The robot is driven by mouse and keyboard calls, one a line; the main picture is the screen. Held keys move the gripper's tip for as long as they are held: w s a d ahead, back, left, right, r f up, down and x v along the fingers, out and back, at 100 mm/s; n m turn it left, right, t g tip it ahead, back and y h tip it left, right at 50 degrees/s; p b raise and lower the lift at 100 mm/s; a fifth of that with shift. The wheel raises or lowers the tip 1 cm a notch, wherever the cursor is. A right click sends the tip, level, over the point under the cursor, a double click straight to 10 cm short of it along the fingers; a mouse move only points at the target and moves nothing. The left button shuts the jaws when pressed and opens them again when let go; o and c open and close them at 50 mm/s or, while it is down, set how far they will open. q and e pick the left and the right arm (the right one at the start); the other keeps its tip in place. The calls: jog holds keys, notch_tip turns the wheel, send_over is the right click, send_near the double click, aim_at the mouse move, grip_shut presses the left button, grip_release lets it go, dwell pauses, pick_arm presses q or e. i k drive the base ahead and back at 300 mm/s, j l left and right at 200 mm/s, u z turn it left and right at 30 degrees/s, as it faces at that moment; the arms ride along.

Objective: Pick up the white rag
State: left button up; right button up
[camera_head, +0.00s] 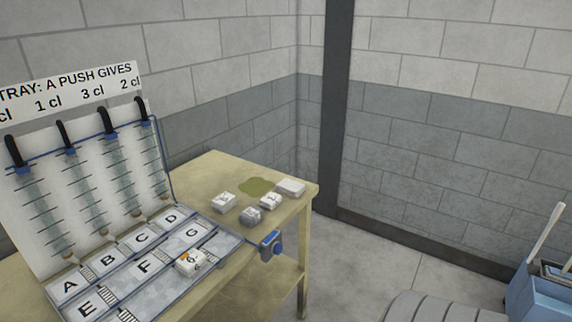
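A plain white, flat, block-like thing (291,187), which looks like the folded white rag, lies on the yellowish table (230,168) near its far right corner. It is just right of an olive-green stain (257,186). Three small pale blocks with dark marks lie close by: one left of the stain (223,202), one in front of the rag (271,201), and a greyer one nearer (251,215). Neither of my grippers shows in this view, so I cannot see whether they hold anything.
A lettered tray (112,278) with an upright panel of tubes (90,195) fills the table's left part. A white block with an orange mark (191,262) sits on it. A blue fitting (271,246) juts from its right side. A blue bucket (535,295) stands at far right.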

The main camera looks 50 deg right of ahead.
aim_at(287, 187)
jog(key=i+z, duration=0.1)
jog(key=z, duration=0.3)
jog(key=i+j+z, duration=0.1)
jog(key=z, duration=0.7)
jog(key=j+z, duration=0.1)
jog(key=z, duration=0.55)
jog(key=i, duration=0.05)
